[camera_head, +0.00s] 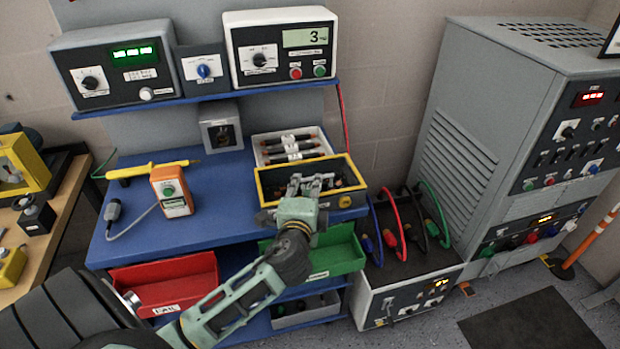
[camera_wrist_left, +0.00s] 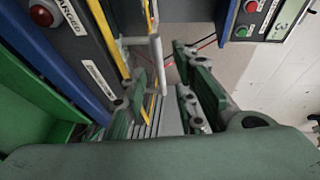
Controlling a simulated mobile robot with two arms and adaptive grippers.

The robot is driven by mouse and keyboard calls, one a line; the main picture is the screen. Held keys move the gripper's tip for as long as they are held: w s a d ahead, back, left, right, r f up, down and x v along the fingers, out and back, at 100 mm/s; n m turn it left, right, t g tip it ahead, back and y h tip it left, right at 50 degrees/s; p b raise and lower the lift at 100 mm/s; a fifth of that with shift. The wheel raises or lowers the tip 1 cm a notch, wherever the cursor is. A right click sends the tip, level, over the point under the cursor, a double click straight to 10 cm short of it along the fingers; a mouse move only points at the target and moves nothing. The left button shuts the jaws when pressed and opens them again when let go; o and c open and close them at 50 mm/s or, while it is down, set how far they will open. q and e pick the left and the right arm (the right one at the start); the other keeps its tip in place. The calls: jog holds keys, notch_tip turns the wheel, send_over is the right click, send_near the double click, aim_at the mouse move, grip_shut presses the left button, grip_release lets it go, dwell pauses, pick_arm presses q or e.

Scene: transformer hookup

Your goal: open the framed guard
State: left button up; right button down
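The framed guard (camera_head: 343,168) is the yellow frame on top of a dark box on the blue bench. Dark parts show inside it. My left gripper (camera_head: 312,183) is over its front edge, fingers pointing away from me. In the left wrist view, yellow edging of the frame (camera_wrist_left: 110,38) runs along the upper left. A pale grey bar handle (camera_wrist_left: 155,62) stands out from it and lies between the fingers of my left gripper (camera_wrist_left: 165,68). The fingers are apart, with gaps beside the handle. The hinge is hidden. My right gripper is not in view.
A white tray of fuse-like cylinders (camera_head: 292,147) sits behind the box. Red (camera_head: 165,284) and green (camera_head: 340,252) bins are below. A tall grey cabinet (camera_head: 465,150) stands right. A red lamp (camera_wrist_left: 42,14) shows in the wrist view.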

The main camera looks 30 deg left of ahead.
aim_at(310, 180)
pick_arm(q)
jog(key=shift+x, duration=2.65)
jog(key=shift+f, duration=0.1)
grip_shut()
jog(key=shift+p, duration=0.3)
